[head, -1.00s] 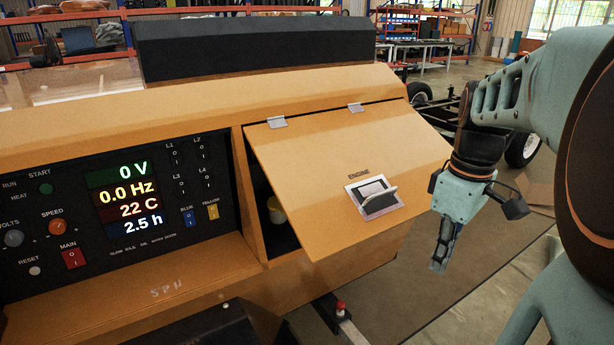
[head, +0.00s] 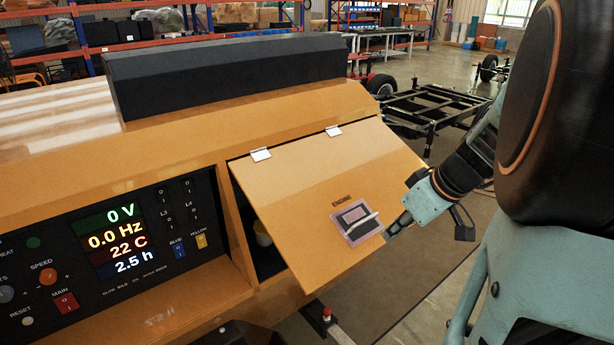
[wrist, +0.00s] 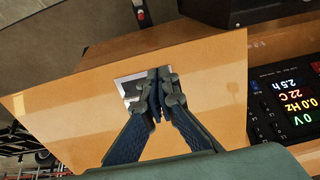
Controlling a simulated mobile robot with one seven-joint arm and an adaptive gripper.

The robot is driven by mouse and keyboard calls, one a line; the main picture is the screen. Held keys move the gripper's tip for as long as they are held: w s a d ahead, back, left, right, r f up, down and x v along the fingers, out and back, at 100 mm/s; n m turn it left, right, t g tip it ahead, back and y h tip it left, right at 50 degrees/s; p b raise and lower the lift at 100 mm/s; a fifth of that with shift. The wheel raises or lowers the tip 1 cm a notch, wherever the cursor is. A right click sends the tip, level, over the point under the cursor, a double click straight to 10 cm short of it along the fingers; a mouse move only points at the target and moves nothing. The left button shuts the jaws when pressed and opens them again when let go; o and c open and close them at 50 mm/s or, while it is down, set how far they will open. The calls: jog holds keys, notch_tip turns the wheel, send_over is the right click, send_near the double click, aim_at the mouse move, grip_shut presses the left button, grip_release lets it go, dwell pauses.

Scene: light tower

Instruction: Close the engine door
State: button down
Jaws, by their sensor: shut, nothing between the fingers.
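The engine door (head: 310,185) is an orange panel hinged at its top edge on the orange machine, and it stands tilted outward with a dark gap at its left side. It carries the word ENGINE and a silver latch handle (head: 362,222) near its lower right. My gripper (head: 391,232) is shut and empty, just right of the latch in the head view. In the wrist view my gripper (wrist: 158,72) has its closed fingertips in front of the door (wrist: 90,90), overlapping the latch plate (wrist: 128,86). I cannot tell whether they touch it.
The control panel (head: 110,245) with lit readouts is left of the door. A red-topped post (head: 326,315) stands below the door. A black wheeled frame (head: 435,105) is behind on the floor. Open floor lies right of the machine.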

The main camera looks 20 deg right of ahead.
aim_at(363, 257)
jog(key=x, duration=1.1)
jog(key=shift+w+a+f+p, duration=0.1)
jog(key=shift+f+p, duration=0.05)
jog(key=shift+p, duration=0.2)
jog(key=shift+f, duration=0.15)
